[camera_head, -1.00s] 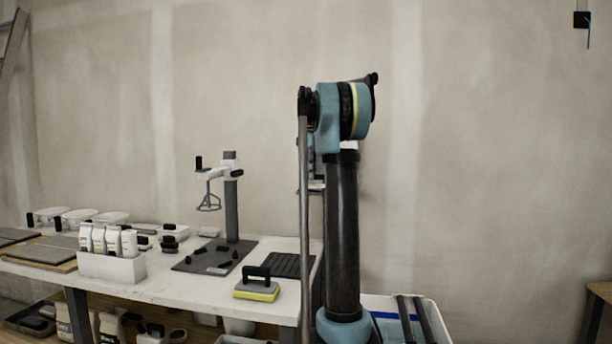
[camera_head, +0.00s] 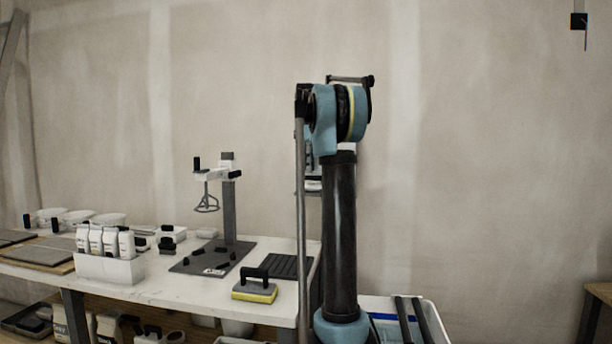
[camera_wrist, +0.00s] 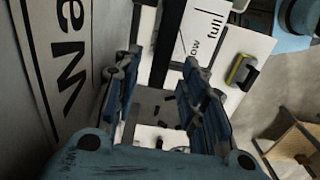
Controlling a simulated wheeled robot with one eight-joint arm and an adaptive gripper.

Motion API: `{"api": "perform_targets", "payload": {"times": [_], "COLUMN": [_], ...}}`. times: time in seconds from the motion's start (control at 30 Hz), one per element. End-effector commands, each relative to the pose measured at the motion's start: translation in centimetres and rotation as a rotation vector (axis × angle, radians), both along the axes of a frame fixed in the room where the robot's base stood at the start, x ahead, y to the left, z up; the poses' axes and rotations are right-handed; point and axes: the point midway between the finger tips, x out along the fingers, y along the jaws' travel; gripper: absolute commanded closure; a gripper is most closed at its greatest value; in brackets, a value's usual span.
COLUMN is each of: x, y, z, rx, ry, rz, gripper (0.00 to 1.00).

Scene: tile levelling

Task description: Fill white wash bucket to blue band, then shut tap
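A white open container (camera_head: 438,322) with a blue stripe on its inside wall stands at the lower right in the head view, partly behind my arm. I take it for the wash bucket; its water level cannot be seen. No tap can be made out for certain; a small white and black fitting (camera_head: 313,184) on the wall is mostly hidden by my arm. In the wrist view my gripper (camera_wrist: 160,62) is open, its two fingers well apart with nothing between them. A white panel (camera_wrist: 207,28) lettered "low" and "full" shows beyond the fingers.
A bench (camera_head: 205,290) at the left carries a mixer stand (camera_head: 230,205), a yellow sponge float (camera_head: 255,290) and a bottle rack (camera_head: 108,270). A panel with large black letters (camera_wrist: 60,60) runs close beside my gripper.

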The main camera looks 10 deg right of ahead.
Motion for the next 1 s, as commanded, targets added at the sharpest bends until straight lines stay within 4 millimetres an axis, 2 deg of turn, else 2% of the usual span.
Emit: {"api": "perform_targets", "payload": {"times": [0.3, 0.5, 0.7, 1.0], "x": [0.0, 0.0, 0.0, 0.0], "y": [0.0, 0.0, 0.0, 0.0], "z": [5.5, 7.7, 8.6, 8.7], "rx": [0.000, 0.000, 0.000, 0.000], "ry": [0.000, 0.001, 0.001, 0.001], "rz": [0.000, 0.000, 0.000, 0.000], "gripper": [0.62, 0.62, 0.62, 0.62]}}
